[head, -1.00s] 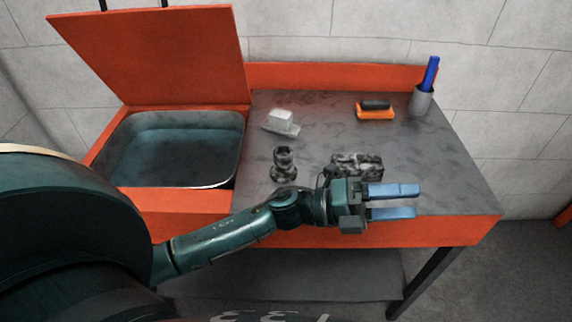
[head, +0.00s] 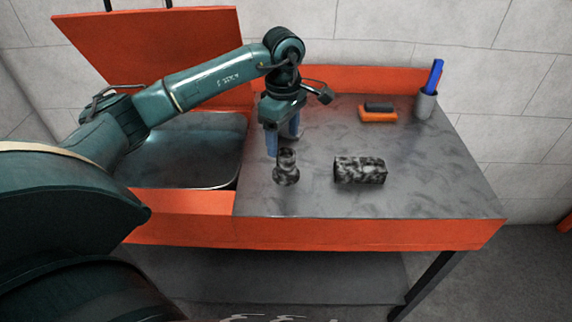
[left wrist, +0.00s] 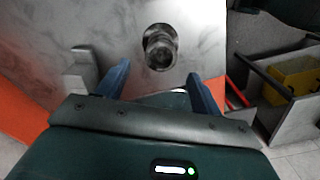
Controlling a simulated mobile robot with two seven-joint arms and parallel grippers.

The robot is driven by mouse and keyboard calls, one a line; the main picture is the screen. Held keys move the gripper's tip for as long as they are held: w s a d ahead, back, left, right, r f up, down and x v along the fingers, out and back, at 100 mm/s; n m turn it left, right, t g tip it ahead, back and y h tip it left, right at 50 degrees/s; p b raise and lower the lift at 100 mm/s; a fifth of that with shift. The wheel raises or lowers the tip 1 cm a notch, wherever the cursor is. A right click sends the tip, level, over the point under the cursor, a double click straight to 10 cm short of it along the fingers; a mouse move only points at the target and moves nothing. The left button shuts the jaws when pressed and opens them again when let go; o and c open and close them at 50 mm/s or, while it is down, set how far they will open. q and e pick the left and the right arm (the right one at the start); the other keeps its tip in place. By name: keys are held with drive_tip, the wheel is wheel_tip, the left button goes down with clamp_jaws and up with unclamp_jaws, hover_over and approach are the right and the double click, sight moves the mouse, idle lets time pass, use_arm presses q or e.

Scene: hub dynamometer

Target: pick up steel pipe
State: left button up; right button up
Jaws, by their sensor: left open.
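The steel pipe (head: 286,168) looks like a short, dark, mottled piece with wider ends. It stands upright on the grey worktop, near the basin side. It also shows in the left wrist view (left wrist: 160,47), seen from above with its dark open end, just beyond the fingertips. My left gripper (head: 281,142) points down with blue fingers, slightly behind and above the pipe. In the left wrist view the gripper (left wrist: 160,80) is open with nothing between its fingers. My right gripper is not in view.
A mottled block (head: 360,170) lies right of the pipe. An orange-and-black brush (head: 378,112) and a grey cup (head: 426,105) with blue items stand at the back right. A basin (head: 185,150) with raised orange lid is at left. A pale object (left wrist: 82,68) shows beside the gripper.

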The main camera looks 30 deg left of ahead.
sight(284, 152)
use_arm(q)
wheel_tip(284, 152, down, 3)
drive_tip(key=shift+f, duration=0.1)
drive_tip(key=shift+d+f+p, duration=0.25)
drive_tip(key=shift+f+p, duration=0.2)
drive_tip(key=shift+f, duration=0.9)
drive_tip(key=shift+d+f+p, duration=0.2)
drive_tip(key=shift+f+p, duration=0.25)
drive_tip(key=shift+f, duration=0.9)
drive_tip(key=shift+c, duration=0.5)
drive_tip(key=c, duration=0.8)
drive_tip(key=shift+r, duration=0.1)
